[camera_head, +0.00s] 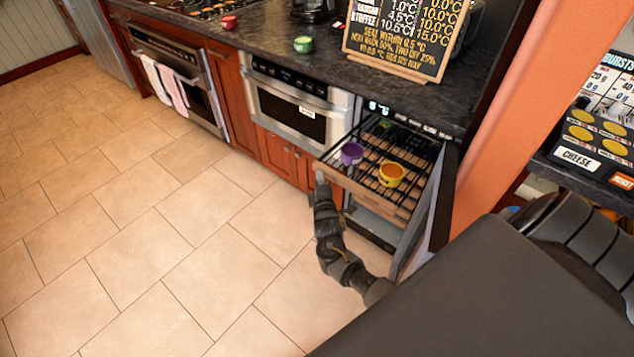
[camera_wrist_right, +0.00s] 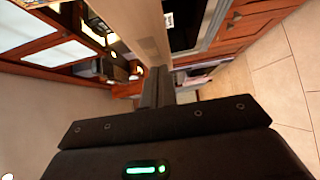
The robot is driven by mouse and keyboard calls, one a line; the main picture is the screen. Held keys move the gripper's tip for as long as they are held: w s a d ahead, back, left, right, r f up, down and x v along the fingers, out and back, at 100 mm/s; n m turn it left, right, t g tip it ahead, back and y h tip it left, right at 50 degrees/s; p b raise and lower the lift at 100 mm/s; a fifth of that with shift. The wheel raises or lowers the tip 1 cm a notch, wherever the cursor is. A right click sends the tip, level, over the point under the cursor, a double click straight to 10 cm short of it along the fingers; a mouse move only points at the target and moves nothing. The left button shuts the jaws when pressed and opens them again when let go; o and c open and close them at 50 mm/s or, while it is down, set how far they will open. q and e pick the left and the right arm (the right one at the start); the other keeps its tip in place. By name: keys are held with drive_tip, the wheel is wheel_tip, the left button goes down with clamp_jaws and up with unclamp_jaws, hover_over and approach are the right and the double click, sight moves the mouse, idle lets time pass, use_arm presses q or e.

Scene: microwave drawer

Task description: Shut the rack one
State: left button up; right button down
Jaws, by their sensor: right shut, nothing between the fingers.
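The pulled-out rack (camera_head: 403,212) has a wooden front edge and dark bars, and sticks out of the open appliance at the right of the head view. A purple bowl (camera_head: 352,153) and a yellow bowl (camera_head: 391,175) sit on it. My right gripper (camera_head: 321,180) is at the left end of the rack's front edge. In the right wrist view, its shut, empty fingers (camera_wrist_right: 158,86) point at a pale wooden strip (camera_wrist_right: 146,30), probably the rack front. I cannot tell whether they touch it. My left gripper is not in view.
The open appliance door (camera_head: 424,215) stands at the rack's right side. A built-in microwave (camera_head: 300,105) is to the left, with an oven (camera_head: 178,75) farther along. A chalkboard sign (camera_head: 400,35) stands on the dark counter. The tiled floor in front is clear.

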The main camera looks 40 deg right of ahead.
sight(335, 166)
drive_tip(key=d, duration=0.2)
drive_tip(key=w+d, duration=0.1)
drive_tip(key=d, duration=0.2)
drive_tip(key=w+d, duration=0.1)
drive_tip(key=d, duration=0.2)
drive_tip(key=shift+w+b, duration=0.15)
drive_tip(key=shift+b, duration=0.2)
drive_tip(key=shift+a, duration=0.1)
